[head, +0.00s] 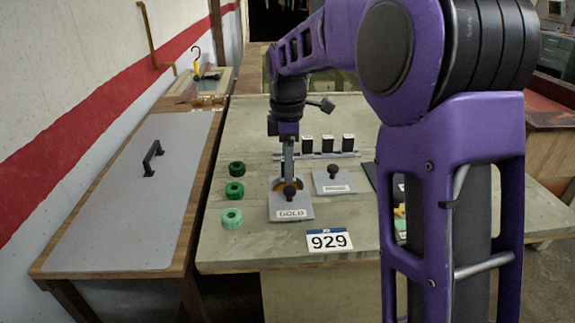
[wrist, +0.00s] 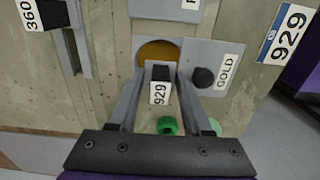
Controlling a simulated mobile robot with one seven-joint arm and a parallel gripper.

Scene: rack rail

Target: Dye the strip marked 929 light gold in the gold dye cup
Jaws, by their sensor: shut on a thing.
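My gripper (wrist: 160,83) is shut on the black head of the strip marked 929 (wrist: 159,94), whose white tag faces the wrist camera. In the head view my gripper (head: 289,172) points down over the gold dye cup. The strip's lower part is hidden, so I cannot tell whether it touches the dye. The cup's round gold opening (wrist: 157,50) shows just beyond the strip in the wrist view. Beside it is a grey plate marked GOLD (wrist: 226,72) with a black knob (wrist: 203,78); the plate also shows in the head view (head: 292,213).
A rail (head: 318,155) behind holds three black-headed strips (head: 327,144); one tag reads 360 (wrist: 28,14). A second grey plate with a knob (head: 334,180) lies to the right. Three green round pieces (head: 235,190) stand left. A 929 sign (head: 329,240) lies at the front edge.

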